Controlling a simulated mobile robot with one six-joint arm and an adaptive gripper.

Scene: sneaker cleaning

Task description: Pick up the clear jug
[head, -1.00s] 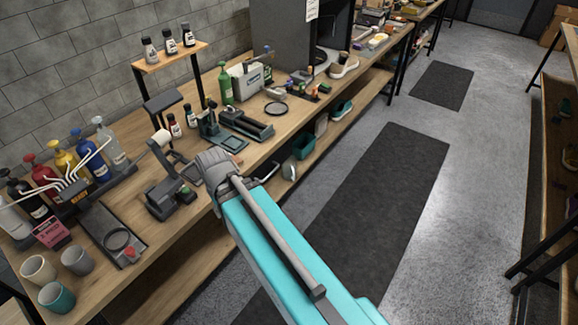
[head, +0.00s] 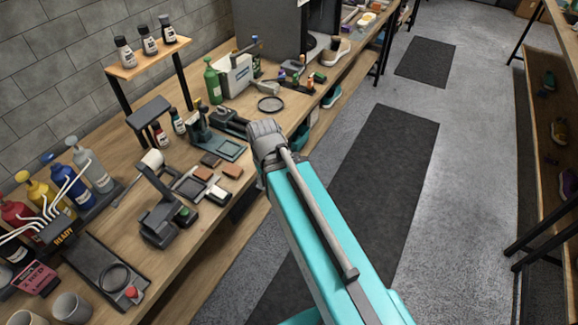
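I cannot make out a clear jug in the head view. A pale grey pump bottle (head: 92,165) stands at the end of a row of coloured pump bottles on the left of the workbench (head: 195,245), but it does not look like a jug. My arm, teal with a grey joint, reaches from the bottom right to the bench's front edge. Its far end and my gripper are out of sight, so I cannot see its fingers or whether it holds anything.
The bench is crowded: a black tray (head: 92,262), a grey cup (head: 70,308), a green bottle (head: 212,82) and a raised wooden shelf (head: 148,58) with small bottles. Dark mats (head: 385,160) lie on the open floor. Another shelf unit (head: 548,65) stands at the right.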

